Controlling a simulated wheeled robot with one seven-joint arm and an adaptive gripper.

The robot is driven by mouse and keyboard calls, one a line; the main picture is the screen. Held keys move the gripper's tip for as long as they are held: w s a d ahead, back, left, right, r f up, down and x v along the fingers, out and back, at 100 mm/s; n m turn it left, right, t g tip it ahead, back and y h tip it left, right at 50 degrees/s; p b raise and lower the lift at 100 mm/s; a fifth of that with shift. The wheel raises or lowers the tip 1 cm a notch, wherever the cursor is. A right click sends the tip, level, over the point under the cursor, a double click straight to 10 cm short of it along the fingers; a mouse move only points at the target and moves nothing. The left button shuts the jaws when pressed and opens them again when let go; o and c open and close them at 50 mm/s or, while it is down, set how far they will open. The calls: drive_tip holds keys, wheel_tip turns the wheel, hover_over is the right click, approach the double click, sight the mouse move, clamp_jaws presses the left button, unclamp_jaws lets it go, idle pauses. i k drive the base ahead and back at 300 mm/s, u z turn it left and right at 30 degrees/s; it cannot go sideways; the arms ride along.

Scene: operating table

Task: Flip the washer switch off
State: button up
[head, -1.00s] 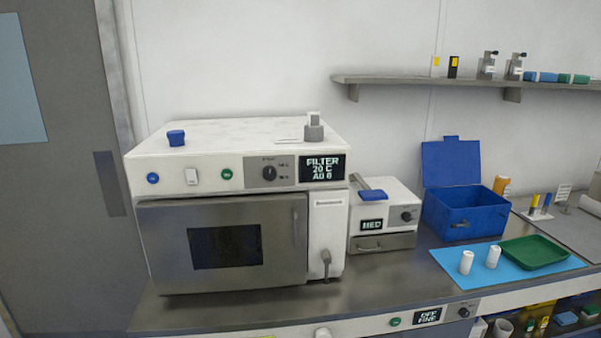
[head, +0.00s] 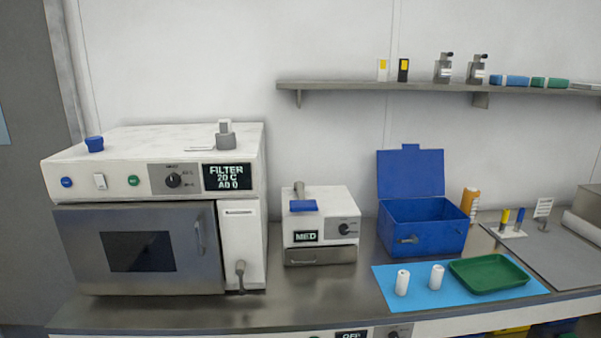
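A large white and steel machine (head: 140,230), which looks like the washer, stands on the left of the counter with its door closed. A small white rocker switch (head: 100,181) is on its upper front panel, between a blue button (head: 67,182) and a green button (head: 134,181). Whether the rocker is on or off is too small to tell. To the right are a dark knob (head: 173,180) and a lit display (head: 228,177) that starts with "FILTER 20 C". My gripper is not in view.
A smaller white unit (head: 320,215) with a "MED" display and a blue open box (head: 425,225) stand to the right. Two white cylinders (head: 402,283) and a green tray (head: 488,273) are on a blue mat (head: 440,298). A shelf (head: 430,87) hangs above. The counter front (head: 200,312) is clear.

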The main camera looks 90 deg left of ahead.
sight(100, 182)
drive_tip(key=i, duration=0.6)
drive_tip(key=u, duration=3.85)
